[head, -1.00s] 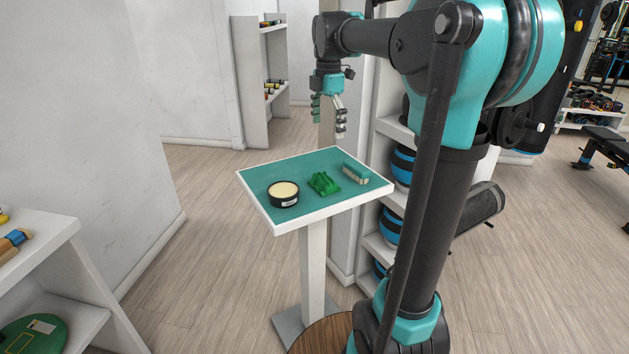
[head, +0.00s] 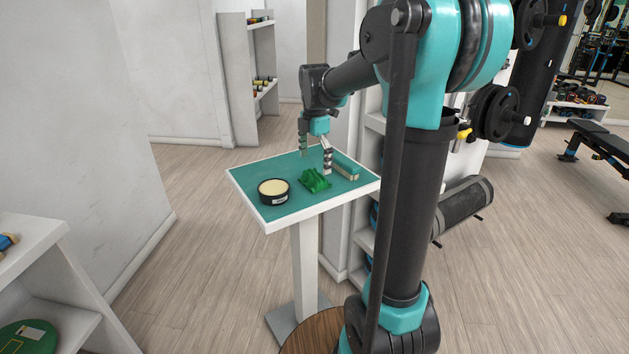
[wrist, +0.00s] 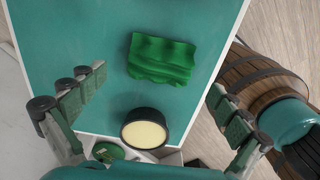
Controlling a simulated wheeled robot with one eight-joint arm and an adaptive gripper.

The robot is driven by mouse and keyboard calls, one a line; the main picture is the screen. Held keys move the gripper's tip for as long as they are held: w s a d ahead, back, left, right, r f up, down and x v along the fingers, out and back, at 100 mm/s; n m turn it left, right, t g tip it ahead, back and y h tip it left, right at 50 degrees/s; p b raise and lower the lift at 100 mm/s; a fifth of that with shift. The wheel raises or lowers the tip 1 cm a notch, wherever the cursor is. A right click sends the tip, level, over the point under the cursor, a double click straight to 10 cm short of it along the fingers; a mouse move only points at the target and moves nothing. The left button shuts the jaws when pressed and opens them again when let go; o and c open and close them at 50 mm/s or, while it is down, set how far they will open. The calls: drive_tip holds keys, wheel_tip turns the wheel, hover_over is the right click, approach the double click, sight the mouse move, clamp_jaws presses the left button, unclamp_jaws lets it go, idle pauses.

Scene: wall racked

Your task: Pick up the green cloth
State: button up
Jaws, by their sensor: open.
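In the wrist view the cloth (wrist: 161,58) lies ahead of and between the two fingers, nearer the top of the picture. My gripper (head: 315,162) is open and empty, pointing down just above the stand top, close to the cloth. In the wrist view its fingers (wrist: 160,108) are spread wide, with nothing between them touching. The exact gap between fingertips and cloth cannot be told.
A black round tin with a cream top (head: 273,191) stands left of the cloth. A white rack (head: 365,240) stands behind my arm. A white shelf (head: 35,245) is at the lower left.

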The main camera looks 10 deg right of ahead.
sight(315, 173)
drive_tip(key=shift+f, duration=2.25)
drive_tip(key=c, duration=1.3)
wheel_tip(315, 173, up, 20)
drive_tip(key=o, duration=0.5)
drive_tip(key=c, duration=0.4)
